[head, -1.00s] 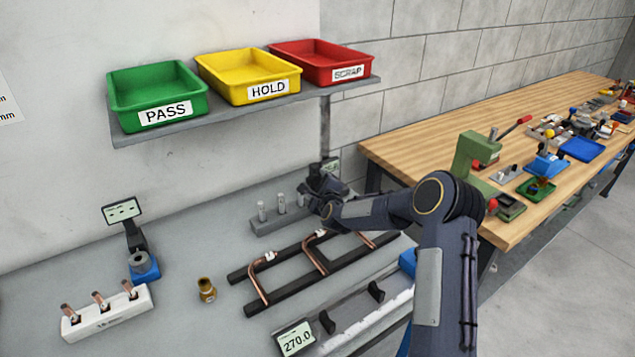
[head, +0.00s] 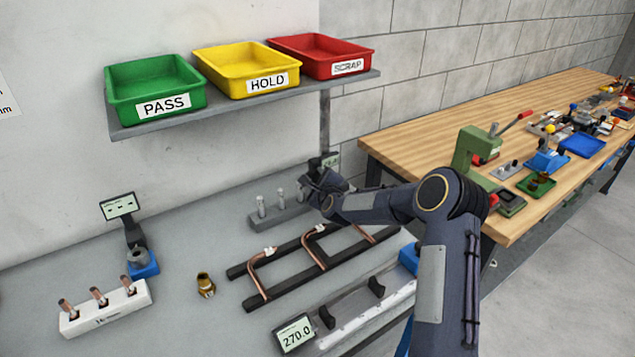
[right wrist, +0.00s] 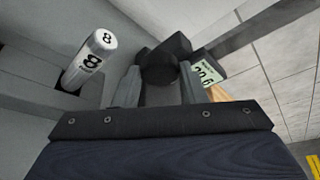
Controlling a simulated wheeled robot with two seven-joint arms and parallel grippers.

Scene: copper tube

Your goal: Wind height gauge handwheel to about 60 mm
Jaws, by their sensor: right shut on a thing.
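My right gripper (head: 322,172) is at the height gauge at the back of the grey bench. In the right wrist view, its two grey fingers (right wrist: 158,88) are shut on the black round handwheel (right wrist: 158,72). The gauge's small display (right wrist: 206,78) shows beside the fingers, tilted in that view; I cannot read its digits surely. In the head view the gauge's dark top and display (head: 330,162) show just behind the gripper, and my gripper and wrist hide most of the gauge. My left gripper is not in view.
A grey block with upright pale cylinders (head: 282,216) stands just left of my gripper. A dark rack with bent copper tubes (head: 262,284) lies in front. A shelf (head: 235,105) with green, yellow and red trays hangs above. A wooden table (head: 450,110) stands right.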

